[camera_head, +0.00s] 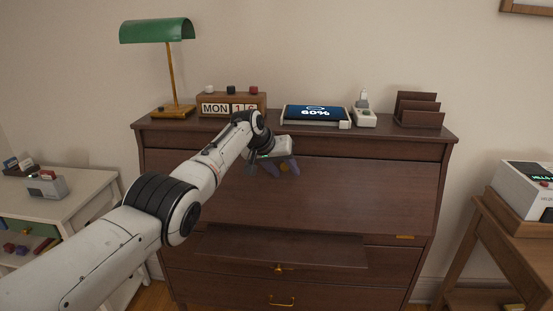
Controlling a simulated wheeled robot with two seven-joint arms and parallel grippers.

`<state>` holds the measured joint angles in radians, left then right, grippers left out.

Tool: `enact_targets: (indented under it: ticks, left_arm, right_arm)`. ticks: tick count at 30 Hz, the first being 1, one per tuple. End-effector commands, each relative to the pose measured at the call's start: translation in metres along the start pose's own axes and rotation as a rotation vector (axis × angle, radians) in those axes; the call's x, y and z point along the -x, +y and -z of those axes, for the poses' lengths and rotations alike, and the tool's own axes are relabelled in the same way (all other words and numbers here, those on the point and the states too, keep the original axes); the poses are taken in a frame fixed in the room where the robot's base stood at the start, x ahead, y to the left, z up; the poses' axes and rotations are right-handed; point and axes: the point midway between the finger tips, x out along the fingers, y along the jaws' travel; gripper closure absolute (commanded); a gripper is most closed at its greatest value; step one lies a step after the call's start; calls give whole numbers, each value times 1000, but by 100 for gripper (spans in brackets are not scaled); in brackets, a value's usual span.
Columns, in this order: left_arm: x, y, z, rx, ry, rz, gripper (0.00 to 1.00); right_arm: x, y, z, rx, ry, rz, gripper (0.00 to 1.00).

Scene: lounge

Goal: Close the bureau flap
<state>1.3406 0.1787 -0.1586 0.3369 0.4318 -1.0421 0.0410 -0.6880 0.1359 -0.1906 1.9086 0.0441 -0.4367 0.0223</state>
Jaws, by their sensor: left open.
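The dark wood bureau (150,160) stands against the wall. Its wide flap (350,195) shows as a sloping panel below the top rail and appears to lie up against the front; any small gap at its upper edge cannot be told. A brass hinge (405,237) shows at its lower right. My left gripper (283,169) is in front of the upper middle of the flap, open, with its fingers toward the panel. Whether they touch it cannot be told. My left arm hides the flap's left part. My right gripper is out of view.
A narrower dark board (285,248) juts out below the flap, above drawers with a brass handle (281,301). On top stand a green lamp (158,31), a calendar block (232,97), a tablet (316,114) and a letter rack (418,112). Side tables flank the bureau.

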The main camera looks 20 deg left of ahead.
Motion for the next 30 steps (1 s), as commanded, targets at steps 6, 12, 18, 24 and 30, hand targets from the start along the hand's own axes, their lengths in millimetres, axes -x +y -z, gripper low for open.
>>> enact_targets:
  ticks: [6, 12, 18, 24, 30]
  left_arm:
    - [18, 0, 2, -1, 1, 1, 59]
    - [38, -1, 0, -2, 4, 1, 59]
    - [67, -1, 0, -1, 6, 1, 59]
    - [91, 0, 1, -2, 6, 0, 59]
    - [99, 0, 0, 0, 4, 1, 59]
  right_arm:
    - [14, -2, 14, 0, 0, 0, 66]
    - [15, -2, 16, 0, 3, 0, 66]
    - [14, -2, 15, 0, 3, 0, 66]
    - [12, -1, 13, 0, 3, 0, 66]
    - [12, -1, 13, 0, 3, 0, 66]
